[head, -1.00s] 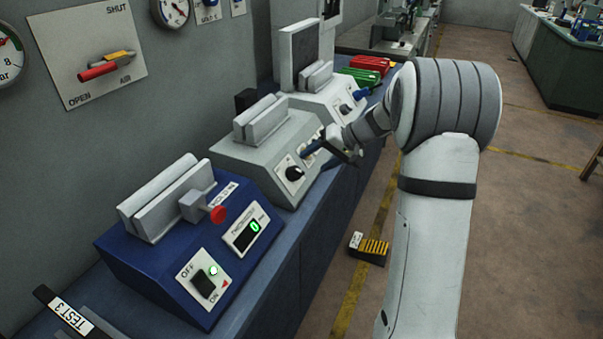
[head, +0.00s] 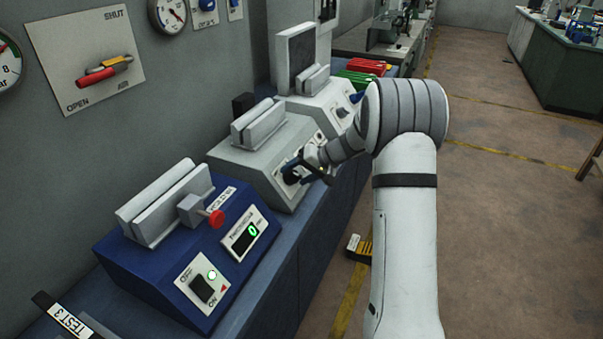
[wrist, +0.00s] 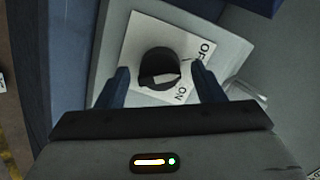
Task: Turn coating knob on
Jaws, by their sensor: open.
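The grey machine (head: 245,158) stands in the middle of the bench. Its black knob (wrist: 158,68) sits on a white plate (wrist: 138,38) marked OFF and ON in the wrist view. My gripper (wrist: 162,80) is open, with its two blue fingers apart on either side of the knob. I cannot tell whether either finger touches it. In the head view my gripper (head: 288,170) is at the front face of the grey machine and mostly hides the knob.
A blue machine (head: 150,265) with a lit green lamp, a switch and a red knob (head: 216,217) stands nearer. A white machine (head: 325,104) stands behind the grey one. Red and green items (head: 362,68) lie farther back.

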